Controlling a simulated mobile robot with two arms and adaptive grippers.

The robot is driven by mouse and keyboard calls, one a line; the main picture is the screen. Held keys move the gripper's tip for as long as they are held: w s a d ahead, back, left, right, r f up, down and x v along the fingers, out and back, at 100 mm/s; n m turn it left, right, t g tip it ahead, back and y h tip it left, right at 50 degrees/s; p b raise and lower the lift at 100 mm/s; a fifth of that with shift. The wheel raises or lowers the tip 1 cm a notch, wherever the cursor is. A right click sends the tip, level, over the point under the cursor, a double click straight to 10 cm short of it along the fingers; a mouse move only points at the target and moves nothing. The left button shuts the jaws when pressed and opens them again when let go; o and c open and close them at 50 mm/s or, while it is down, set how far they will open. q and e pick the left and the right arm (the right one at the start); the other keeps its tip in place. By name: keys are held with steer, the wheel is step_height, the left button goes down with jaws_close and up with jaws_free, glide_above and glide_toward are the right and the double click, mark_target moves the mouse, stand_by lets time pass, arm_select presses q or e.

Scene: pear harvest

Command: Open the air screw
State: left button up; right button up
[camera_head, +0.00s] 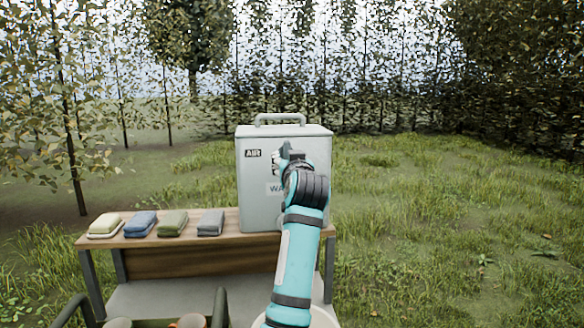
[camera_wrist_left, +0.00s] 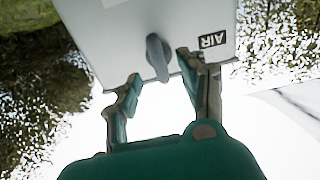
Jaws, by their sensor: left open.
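A grey metal water container (camera_head: 255,205) stands on the right end of a wooden bench, with an AIR label (camera_head: 253,153) at the upper left of its front. The air screw, a grey elongated knob (camera_wrist_left: 157,57), shows in the left wrist view on the container's face beside the AIR label (camera_wrist_left: 212,40). My left gripper (camera_wrist_left: 160,66) is open, with one finger on each side of the knob; contact cannot be told. In the head view my left gripper (camera_head: 286,155) is in front of the container and hides most of the knob. My right gripper is not in view.
The wooden bench (camera_head: 180,248) carries several folded cloths: cream (camera_head: 105,225), blue (camera_head: 140,223), green (camera_head: 172,222) and grey (camera_head: 210,222). The container has a carrying handle (camera_head: 280,117) on top. Grass lies around, with trees behind.

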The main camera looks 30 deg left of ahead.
arm_select(q)
steer(key=v, duration=0.5)
steer(key=shift+s, duration=0.15)
steer(key=shift+f, duration=0.1)
